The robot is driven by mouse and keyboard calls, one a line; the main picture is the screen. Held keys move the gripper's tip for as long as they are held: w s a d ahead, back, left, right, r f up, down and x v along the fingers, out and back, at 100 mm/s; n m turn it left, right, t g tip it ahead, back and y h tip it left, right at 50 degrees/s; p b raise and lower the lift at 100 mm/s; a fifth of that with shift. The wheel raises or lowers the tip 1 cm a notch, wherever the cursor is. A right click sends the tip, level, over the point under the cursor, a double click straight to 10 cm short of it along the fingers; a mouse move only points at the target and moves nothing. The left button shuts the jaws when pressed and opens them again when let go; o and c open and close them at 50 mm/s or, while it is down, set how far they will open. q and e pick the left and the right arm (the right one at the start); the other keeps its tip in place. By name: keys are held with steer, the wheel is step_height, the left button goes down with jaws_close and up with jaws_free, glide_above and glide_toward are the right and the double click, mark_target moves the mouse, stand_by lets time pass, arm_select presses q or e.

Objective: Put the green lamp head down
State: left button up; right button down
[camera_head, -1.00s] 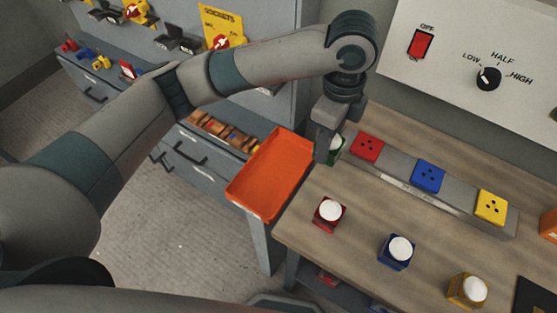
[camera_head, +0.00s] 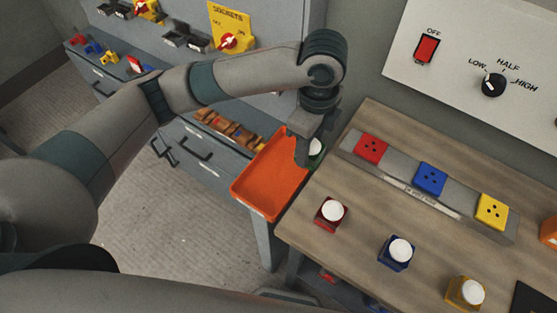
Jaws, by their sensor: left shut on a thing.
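The green lamp head (camera_head: 315,150), with a pale round top, is partly hidden behind the fingers of my left gripper (camera_head: 308,155). My left gripper is shut on it and points down. It appears over the right part of the orange tray (camera_head: 262,191), close to the workbench's left edge. I cannot tell how high the lamp head is above the tray. My right gripper is not in view.
On the workbench (camera_head: 360,215) stand red (camera_head: 330,213), blue (camera_head: 396,252) and yellow (camera_head: 466,291) lamp heads. A strip behind them carries red (camera_head: 371,149), blue (camera_head: 430,178) and yellow (camera_head: 492,211) sockets. The tray's visible floor is empty. A switch panel (camera_head: 460,60) stands behind.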

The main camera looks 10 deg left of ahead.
arm_select(q)
steer(key=a+f, duration=0.1)
steer(key=a, duration=0.1)
steer(key=a+f+p, duration=0.1)
steer(key=a, duration=0.1)
steer(key=a+f, duration=0.2)
steer(key=a, duration=0.1)
steer(key=shift+s+p, duration=0.3)
steer(key=shift+s, duration=0.1)
steer(key=shift+d+f, duration=0.1)
steer(key=shift+f+p, duration=0.65)
steer(key=shift+f, duration=1.3)
steer(key=o, duration=1.2)
steer(key=shift+f, duration=0.15)
steer(key=shift+r, duration=0.2)
